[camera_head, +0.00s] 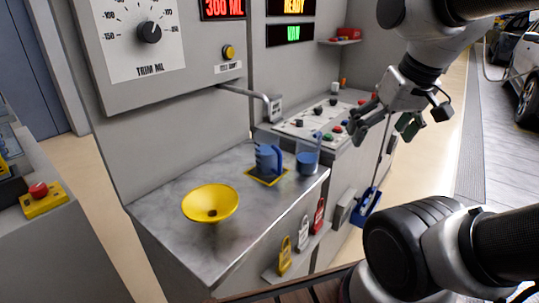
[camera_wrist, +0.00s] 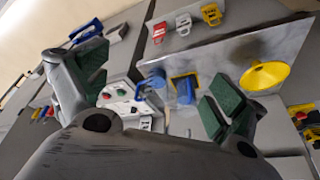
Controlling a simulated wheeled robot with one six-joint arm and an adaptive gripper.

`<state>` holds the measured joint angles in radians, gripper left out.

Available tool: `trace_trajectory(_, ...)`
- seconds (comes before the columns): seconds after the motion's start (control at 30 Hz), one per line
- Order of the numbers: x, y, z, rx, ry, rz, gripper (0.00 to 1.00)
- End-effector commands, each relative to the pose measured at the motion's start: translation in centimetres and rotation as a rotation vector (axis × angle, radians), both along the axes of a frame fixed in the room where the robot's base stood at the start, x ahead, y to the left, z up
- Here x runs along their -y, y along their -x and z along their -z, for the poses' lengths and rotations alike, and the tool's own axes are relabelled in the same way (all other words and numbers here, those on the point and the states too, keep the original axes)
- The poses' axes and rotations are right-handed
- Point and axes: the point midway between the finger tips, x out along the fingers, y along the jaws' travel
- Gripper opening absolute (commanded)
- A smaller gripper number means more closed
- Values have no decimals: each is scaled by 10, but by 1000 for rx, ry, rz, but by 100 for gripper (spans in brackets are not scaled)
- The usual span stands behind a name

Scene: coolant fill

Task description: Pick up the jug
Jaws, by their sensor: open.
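In the wrist view the jug (camera_wrist: 185,88) shows between my fingers, at a distance. My gripper (camera_head: 384,130) is open and empty, in the air to the right of the jug and clear of it. Its green-padded fingers also show spread apart in the wrist view (camera_wrist: 158,88).
A yellow funnel (camera_head: 210,204) is at the counter's front left. A spout (camera_head: 245,91) reaches out behind the jug. A button panel (camera_head: 318,122) lies behind right.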

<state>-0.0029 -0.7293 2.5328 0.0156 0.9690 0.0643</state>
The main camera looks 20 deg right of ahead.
Motion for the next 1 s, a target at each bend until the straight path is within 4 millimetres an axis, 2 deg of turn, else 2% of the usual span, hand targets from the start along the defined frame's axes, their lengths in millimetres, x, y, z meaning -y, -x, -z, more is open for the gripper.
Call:
trace_trajectory(0.37,-16,-41,-9,-43,-162,282,96)
trace_trajectory(0.57,-34,-86,-12,-100,-318,577,96)
trace_trajectory(0.67,-48,-118,-10,-149,-416,785,96)
trace_trajectory(0.77,-66,-161,-2,-221,-532,1068,96)
trace_trajectory(0.9,-95,-222,18,-337,-675,1493,96)
trace_trajectory(1.0,-110,-251,33,-400,-735,1719,96)
